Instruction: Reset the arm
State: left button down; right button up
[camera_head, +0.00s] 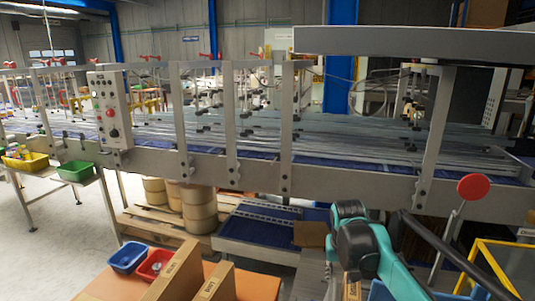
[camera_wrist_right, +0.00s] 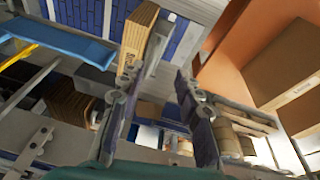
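My right arm (camera_head: 375,255), teal with a dark joint, reaches up from the lower right of the head view. It stands in front of the machine and over the low blue conveyor area. In the right wrist view my right gripper (camera_wrist_right: 155,80) has its two dark fingers spread apart. Nothing is held between them. Beyond the fingertips a brown carton (camera_wrist_right: 138,35) stands by the blue conveyor, apart from the gripper. My left gripper is not in view.
The case packer's long frame (camera_head: 240,170) crosses the head view. A red disc (camera_head: 473,187) on a stalk and a yellow frame (camera_head: 490,270) stand close to my right arm. Cartons (camera_head: 180,270), a blue bin (camera_head: 128,258) and a red bin (camera_head: 154,264) are on an orange table (camera_head: 255,283).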

jog(key=s+f+t+b, duration=0.1)
jog(key=s+f, duration=0.2)
jog(key=s, duration=0.4)
jog(key=s+a+f+n+t+b, duration=0.1)
jog(key=s+f, duration=0.3)
jog(key=s, duration=0.4)
jog(key=s+a+f+t+y+b, duration=0.1)
jog(key=s+f+t, duration=0.1)
jog(key=s+f, duration=0.2)
jog(key=s, duration=0.3)
jog(key=shift+s+a+n+b, duration=0.15)
jog(key=shift+s+n+b, duration=0.15)
jog(key=shift+b, duration=0.1)
jog(key=shift+f, duration=0.1)
